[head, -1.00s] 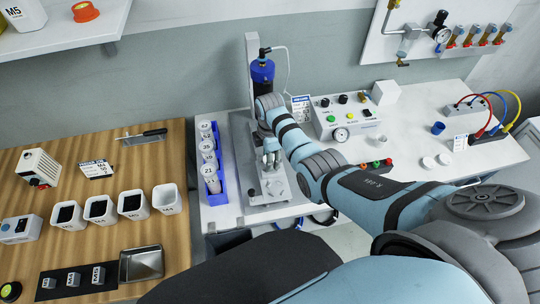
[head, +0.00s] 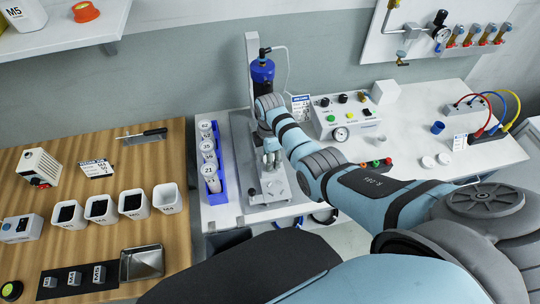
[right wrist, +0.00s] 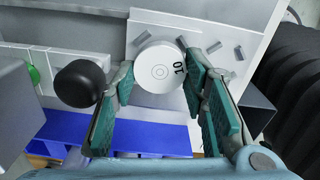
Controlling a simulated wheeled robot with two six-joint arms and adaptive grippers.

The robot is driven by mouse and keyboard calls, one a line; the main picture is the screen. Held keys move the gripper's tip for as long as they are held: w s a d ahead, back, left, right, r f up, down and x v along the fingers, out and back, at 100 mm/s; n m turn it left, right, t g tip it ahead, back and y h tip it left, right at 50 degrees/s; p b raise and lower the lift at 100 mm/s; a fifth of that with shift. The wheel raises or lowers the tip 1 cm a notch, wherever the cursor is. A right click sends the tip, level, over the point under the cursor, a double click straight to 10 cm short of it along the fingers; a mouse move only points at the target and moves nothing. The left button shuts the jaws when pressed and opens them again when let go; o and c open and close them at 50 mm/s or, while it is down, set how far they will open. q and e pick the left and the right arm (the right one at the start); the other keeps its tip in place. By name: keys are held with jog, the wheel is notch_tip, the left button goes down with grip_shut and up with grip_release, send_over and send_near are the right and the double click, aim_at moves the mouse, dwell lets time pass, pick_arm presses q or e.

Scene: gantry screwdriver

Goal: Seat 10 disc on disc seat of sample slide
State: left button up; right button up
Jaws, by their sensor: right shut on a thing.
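My right gripper (head: 271,157) is over the base of the gantry stand. The gripper is shut on this disc. Below it in that view lies a pale plate (right wrist: 205,28) with several small grey blocks around the disc, which looks like the sample slide with its seat. The disc covers the seat, so I cannot tell whether they touch. My left gripper is out of view.
A blue rack (head: 223,194) of numbered white pieces stands left of the gantry stand (head: 253,75) with its blue cylinder. A black round knob (right wrist: 80,82) is beside the fingers. A control box (head: 345,118) stands behind my right arm. The wooden table (head: 95,140) holds several cups.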

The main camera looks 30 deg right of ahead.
jog(key=shift+f+b, duration=0.4)
jog(key=shift+f, duration=0.2)
jog(key=o, duration=1.3)
jog(key=shift+c, duration=0.2)
notch_tip(320, 180, up, 8)
jog(key=shift+f, duration=0.2)
